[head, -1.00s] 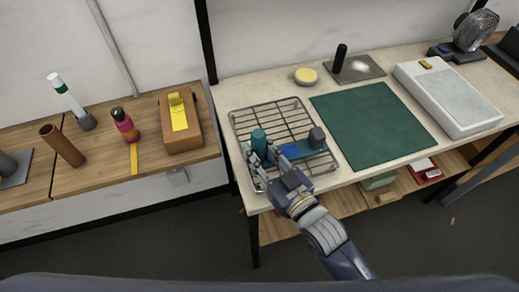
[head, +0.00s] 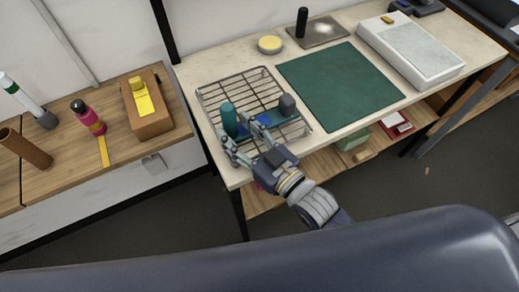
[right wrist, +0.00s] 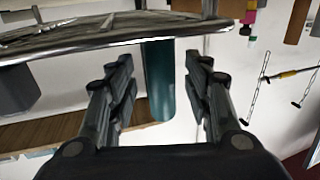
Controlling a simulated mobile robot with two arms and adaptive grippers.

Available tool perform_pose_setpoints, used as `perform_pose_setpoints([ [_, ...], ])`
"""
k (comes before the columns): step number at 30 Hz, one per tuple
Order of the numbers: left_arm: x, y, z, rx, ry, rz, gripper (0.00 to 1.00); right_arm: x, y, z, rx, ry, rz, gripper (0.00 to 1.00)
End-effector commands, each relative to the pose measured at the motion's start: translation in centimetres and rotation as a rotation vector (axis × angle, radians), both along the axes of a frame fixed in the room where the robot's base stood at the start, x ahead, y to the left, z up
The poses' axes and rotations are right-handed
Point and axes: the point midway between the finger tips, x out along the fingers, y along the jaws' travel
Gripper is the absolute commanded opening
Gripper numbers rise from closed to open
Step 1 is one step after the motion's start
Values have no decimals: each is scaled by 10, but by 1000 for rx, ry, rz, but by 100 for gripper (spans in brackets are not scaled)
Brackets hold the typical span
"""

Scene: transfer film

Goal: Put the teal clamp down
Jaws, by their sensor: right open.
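The teal clamp is on the wire rack (head: 262,73), near its front edge. Its rounded teal handle (head: 229,120) stands up at the left, and a bar runs right to a grey end piece (head: 287,103). My right gripper (head: 240,138) is at the rack's front, with its fingers either side of the handle. In the right wrist view the handle (right wrist: 158,85) shows between the two spread fingers, with gaps beside it. The gripper is open. Part of the clamp's bar is hidden behind the fingers. My left gripper is not in view.
A green mat (head: 340,85) lies right of the rack, beside a white flat-topped box (head: 410,50). A yellow round item (head: 270,44) and a plate with a black handle (head: 318,32) are behind. A wooden shelf at left holds a brown block (head: 147,115) and a pink bottle (head: 88,117).

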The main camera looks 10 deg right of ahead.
Motion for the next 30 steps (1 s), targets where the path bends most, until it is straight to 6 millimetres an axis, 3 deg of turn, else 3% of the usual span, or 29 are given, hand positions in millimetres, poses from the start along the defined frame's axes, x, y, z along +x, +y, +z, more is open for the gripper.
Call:
perform_pose_setpoints([
  [6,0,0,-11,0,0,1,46,-35,-22,-3,-1,4,1,46],
  [15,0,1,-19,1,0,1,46,-68,-44,-2,0,1,0,46],
  [30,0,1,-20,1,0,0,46,-78,-50,1,1,-1,1,46],
])
